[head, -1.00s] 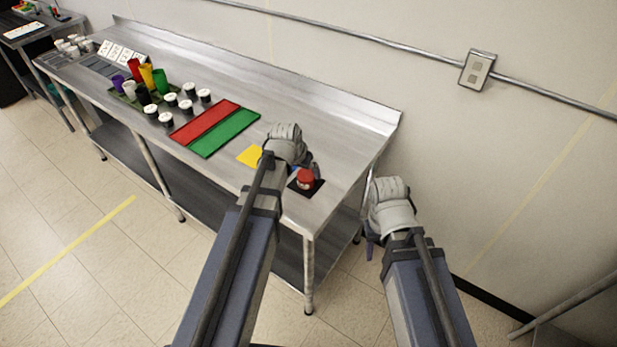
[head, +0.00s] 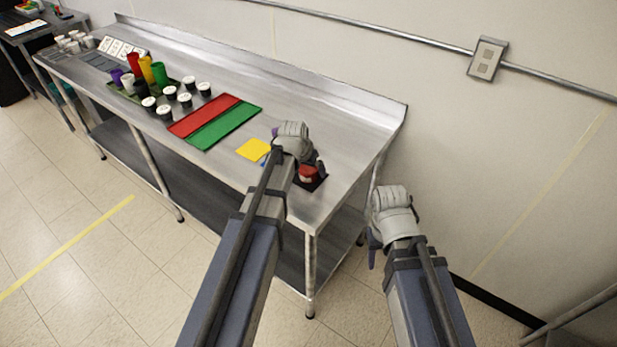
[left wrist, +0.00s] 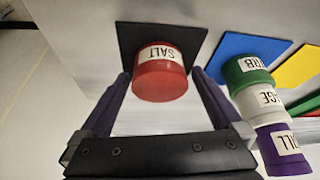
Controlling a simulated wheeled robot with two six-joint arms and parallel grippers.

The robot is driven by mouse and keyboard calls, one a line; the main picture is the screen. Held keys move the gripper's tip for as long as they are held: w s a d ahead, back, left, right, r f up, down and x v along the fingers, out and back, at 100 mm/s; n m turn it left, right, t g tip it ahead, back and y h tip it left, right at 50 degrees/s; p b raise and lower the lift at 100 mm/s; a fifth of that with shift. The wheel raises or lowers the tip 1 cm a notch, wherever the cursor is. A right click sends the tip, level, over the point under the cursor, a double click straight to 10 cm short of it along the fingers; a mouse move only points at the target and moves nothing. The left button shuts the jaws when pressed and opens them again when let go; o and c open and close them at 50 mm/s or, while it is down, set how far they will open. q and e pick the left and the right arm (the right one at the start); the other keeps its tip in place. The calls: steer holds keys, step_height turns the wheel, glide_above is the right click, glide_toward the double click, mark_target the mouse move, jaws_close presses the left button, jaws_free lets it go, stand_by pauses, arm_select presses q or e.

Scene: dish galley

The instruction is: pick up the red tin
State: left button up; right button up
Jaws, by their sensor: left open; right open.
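The red tin (left wrist: 160,78), labelled SALT, stands on a black square mat (left wrist: 128,45). In the head view the red tin (head: 308,174) is near the right end of the steel bench, partly covered by my left gripper (head: 302,158). In the left wrist view my left gripper (left wrist: 160,76) is open, with one purple finger on each side of the tin. I see a narrow gap at each side. My right gripper (head: 392,212) hangs off the bench's right end, open; its fingertips are mostly hidden.
Blue (left wrist: 250,50) and yellow (head: 253,149) mats lie nearby. Red (head: 205,115) and green (head: 225,128) panels and several cups are further left.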

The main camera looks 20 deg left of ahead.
arm_select(q)
steer(key=shift+r, duration=0.1)
steer(key=c, duration=1.5)
step_height(320, 180, up, 10)
steer(key=p, duration=1)
